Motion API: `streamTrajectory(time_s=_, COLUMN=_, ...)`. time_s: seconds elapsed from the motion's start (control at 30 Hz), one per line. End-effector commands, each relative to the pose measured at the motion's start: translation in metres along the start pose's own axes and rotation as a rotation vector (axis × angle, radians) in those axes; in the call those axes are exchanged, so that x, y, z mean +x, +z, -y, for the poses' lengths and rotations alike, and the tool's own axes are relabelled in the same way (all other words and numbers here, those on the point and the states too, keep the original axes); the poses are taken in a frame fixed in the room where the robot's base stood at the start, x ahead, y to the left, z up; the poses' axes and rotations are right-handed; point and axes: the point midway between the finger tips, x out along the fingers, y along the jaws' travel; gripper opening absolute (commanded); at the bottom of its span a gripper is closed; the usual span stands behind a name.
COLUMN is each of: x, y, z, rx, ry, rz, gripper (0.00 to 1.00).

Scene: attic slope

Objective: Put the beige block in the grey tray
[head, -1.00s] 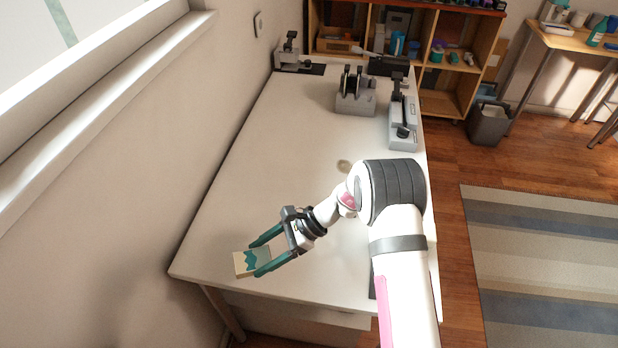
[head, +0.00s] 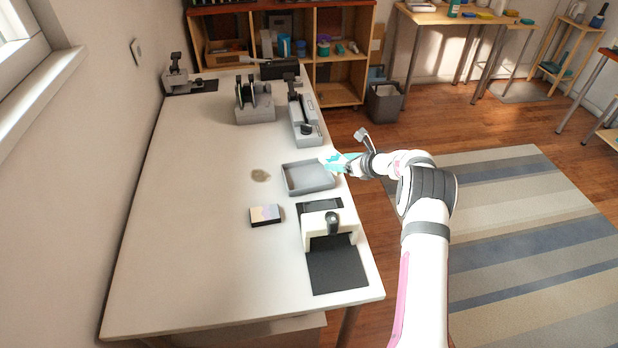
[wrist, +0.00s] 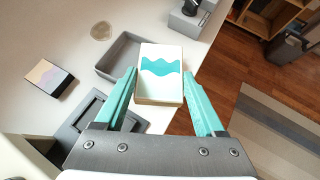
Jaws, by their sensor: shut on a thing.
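The beige block (wrist: 160,88) has a pale top with a teal wavy band. My gripper (wrist: 163,98) is shut on it, one teal finger on each side, in the wrist view. In the head view the block (head: 331,158) and my gripper (head: 343,163) are at the right edge of the white table, by the far right corner of the grey tray. The grey tray (head: 290,180) is shallow and looks empty. In the wrist view the tray (wrist: 106,74) is beyond and left of the block, which hides part of it.
A small box with a pastel top (head: 265,215) lies left of the tray on the table (head: 190,230). A white and black device (head: 330,230) stands in front of the tray. A grey device (head: 305,125) stands behind it. The table's left side is mostly clear.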

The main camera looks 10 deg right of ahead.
Motion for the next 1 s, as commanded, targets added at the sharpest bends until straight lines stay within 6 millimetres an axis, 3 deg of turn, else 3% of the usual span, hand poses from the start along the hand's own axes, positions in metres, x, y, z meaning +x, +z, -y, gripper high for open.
streamTrajectory(time_s=0.1, x=0.043, y=-0.001, z=-0.021, rx=-0.004, ry=0.006, rz=-0.001, gripper=0.06)
streamTrajectory(time_s=0.3, x=0.088, y=0.000, z=-0.041, rx=-0.005, ry=0.005, rz=0.000, gripper=0.06)
streamTrajectory(time_s=0.57, x=0.116, y=-0.031, z=-0.044, rx=-0.002, ry=0.003, rz=-0.001, gripper=0.06)
streamTrajectory(time_s=0.9, x=0.118, y=-0.035, z=-0.044, rx=-0.004, ry=0.004, rz=-0.001, gripper=0.06)
streamTrajectory(time_s=0.93, x=0.118, y=-0.035, z=-0.044, rx=-0.004, ry=0.004, rz=-0.001, gripper=0.77)
streamTrajectory(time_s=1.0, x=0.118, y=-0.035, z=-0.044, rx=-0.004, ry=0.004, rz=-0.001, gripper=0.89)
